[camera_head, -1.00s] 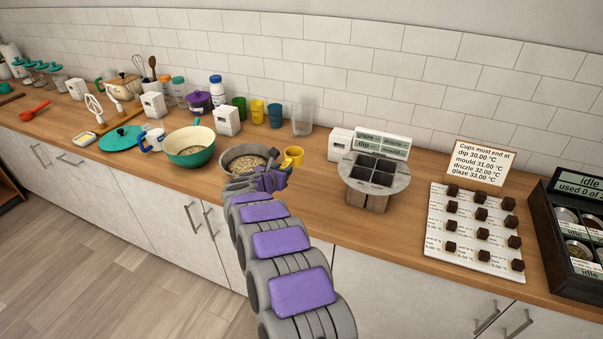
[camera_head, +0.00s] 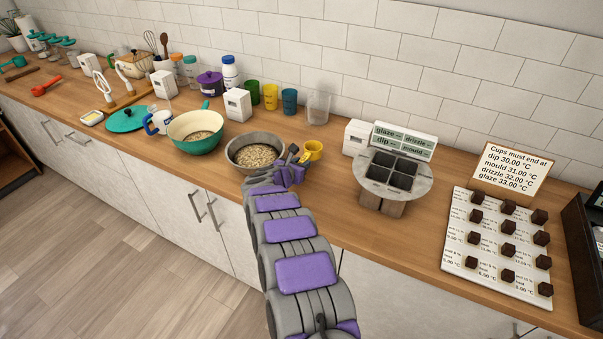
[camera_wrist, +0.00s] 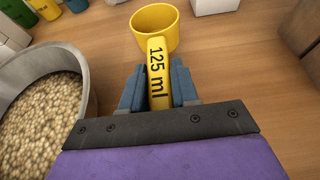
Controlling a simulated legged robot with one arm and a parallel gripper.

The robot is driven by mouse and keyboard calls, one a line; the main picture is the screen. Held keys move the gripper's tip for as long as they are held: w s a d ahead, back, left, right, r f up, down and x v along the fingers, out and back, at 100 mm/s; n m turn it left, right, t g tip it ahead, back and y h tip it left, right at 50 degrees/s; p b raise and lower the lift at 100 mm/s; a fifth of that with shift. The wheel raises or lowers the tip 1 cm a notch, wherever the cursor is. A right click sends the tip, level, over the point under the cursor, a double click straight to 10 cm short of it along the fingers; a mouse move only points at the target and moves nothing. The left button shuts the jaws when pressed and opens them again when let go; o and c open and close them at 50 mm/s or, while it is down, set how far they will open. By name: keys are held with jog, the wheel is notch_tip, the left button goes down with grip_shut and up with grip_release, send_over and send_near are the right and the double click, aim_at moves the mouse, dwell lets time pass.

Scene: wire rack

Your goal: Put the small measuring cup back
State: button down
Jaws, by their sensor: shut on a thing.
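The small yellow measuring cup (camera_head: 314,150) is at the end of my arm, just right of the grey bowl. In the wrist view the cup (camera_wrist: 155,27) shows its open round mouth, and its handle (camera_wrist: 158,75) reads "125 ml". My gripper (camera_wrist: 158,88) is shut on that handle, one blue-grey finger on each side. In the head view my gripper (camera_head: 300,160) is beside the bowl's right rim. The cup looks empty in the wrist view. I cannot tell whether its base touches the counter.
The grey bowl (camera_head: 229,157) of pale grains is close on the left; its grains also show in the wrist view (camera_wrist: 40,125). Right are a round stand with square wells (camera_head: 425,187) and a white box (camera_head: 355,138). Several coloured cups (camera_head: 270,97) stand behind. Counter between cup and stand is clear.

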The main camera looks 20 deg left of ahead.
notch_tip(320, 180, down, 3)
jog(key=shift+f+b, duration=0.2)
jog(key=shift+b, duration=0.15)
jog(key=shift+d+r, duration=0.15)
jog(key=shift+d, duration=0.25)
jog(key=c, duration=1.3)
grip_release()
jog(key=o, duration=0.5)
jog(key=shift+a+f, duration=0.2)
jog(key=shift+a, duration=0.25)
jog(key=shift+c, duration=0.2)
jog(key=shift+d, duration=0.15)
jog(key=shift+d+r, duration=0.1)
